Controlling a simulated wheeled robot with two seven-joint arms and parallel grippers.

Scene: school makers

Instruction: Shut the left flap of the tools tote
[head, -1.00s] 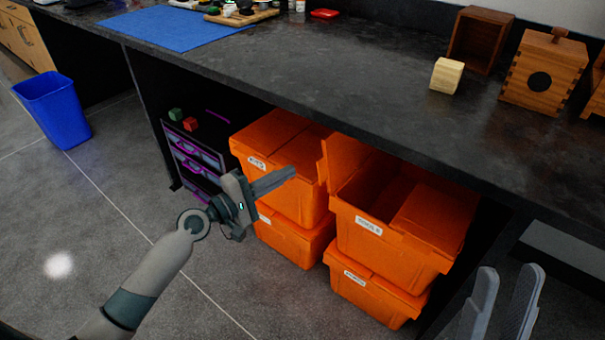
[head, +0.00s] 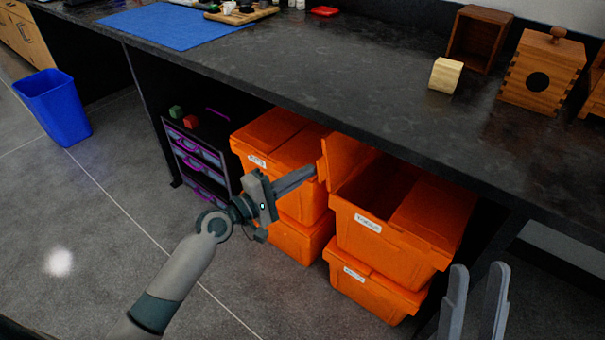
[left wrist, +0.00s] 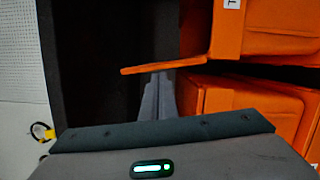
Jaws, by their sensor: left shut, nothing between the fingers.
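An orange tote (head: 385,235) at the upper right of the stacks under the bench has its left flap (head: 348,158) standing up and its right flap (head: 425,212) lying closed. I take it as the tools tote; its label is too blurred to read. My left gripper (head: 313,171) is shut and empty, its tips close to the left, outer side of the raised flap. In the left wrist view its fingers (left wrist: 158,76) end by an orange flap edge (left wrist: 165,67); I cannot tell whether they touch. My right gripper (head: 478,268) is open and empty at lower right.
A closed orange tote (head: 272,150) stands left of it; other totes (head: 372,285) lie beneath both. The dark bench top (head: 330,75) overhangs them. A drawer unit (head: 198,160) stands to the left. The floor in front is clear.

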